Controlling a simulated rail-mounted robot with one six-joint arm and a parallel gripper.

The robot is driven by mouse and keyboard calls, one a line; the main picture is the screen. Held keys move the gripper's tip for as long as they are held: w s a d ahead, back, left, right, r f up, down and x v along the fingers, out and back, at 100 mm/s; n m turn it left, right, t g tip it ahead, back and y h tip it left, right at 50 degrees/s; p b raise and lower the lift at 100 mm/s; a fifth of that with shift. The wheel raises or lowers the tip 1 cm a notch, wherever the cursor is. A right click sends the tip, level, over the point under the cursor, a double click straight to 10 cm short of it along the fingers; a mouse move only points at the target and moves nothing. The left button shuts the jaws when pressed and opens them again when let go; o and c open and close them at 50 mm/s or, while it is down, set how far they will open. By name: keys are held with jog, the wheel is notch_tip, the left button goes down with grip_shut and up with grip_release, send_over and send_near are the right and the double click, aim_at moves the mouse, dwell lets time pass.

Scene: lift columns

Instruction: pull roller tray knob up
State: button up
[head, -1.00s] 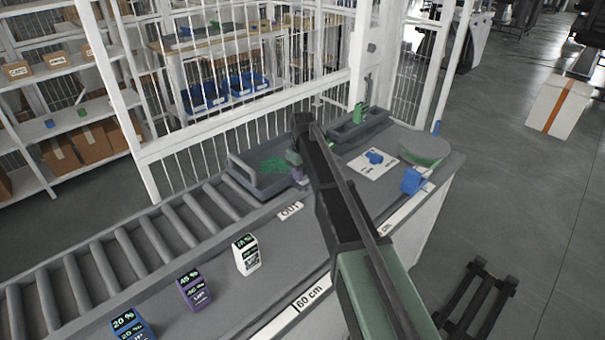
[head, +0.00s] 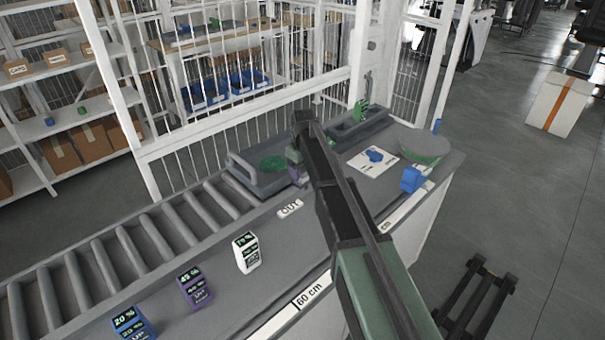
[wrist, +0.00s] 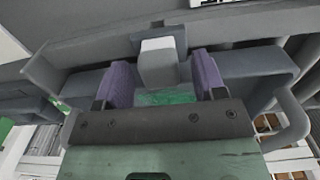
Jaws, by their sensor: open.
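The grey roller tray (head: 243,172) sits at the far end of the rollers, with green material inside. Its right part is hidden behind my arm in the head view. In the wrist view, the pale grey block-shaped knob (wrist: 159,64) stands at the tray wall (wrist: 85,50). My gripper (wrist: 162,75) is open, with one purple finger on each side of the knob. Gaps show between the knob and both fingers. In the head view, my gripper (head: 296,165) is at the tray's right side, and the knob cannot be made out.
White, purple and blue labelled boxes (head: 246,253) stand on the counter in front of the rollers (head: 130,255). An OUT label (head: 290,208) lies near the tray. A grey bin (head: 355,130), a blue item on a white sheet (head: 372,163) and a round dish (head: 424,146) lie to the right.

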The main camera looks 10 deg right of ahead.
aim_at(303, 170)
notch_tip(303, 170, up, 9)
jog(key=p, duration=0.9)
jog(key=shift+r, duration=0.15)
jog(key=shift+f, duration=0.2)
jog(key=s+m, duration=0.6)
jog(key=s, duration=2.4)
jog(key=shift+s+d+f+b, duration=0.2)
jog(key=shift+s+b, duration=0.15)
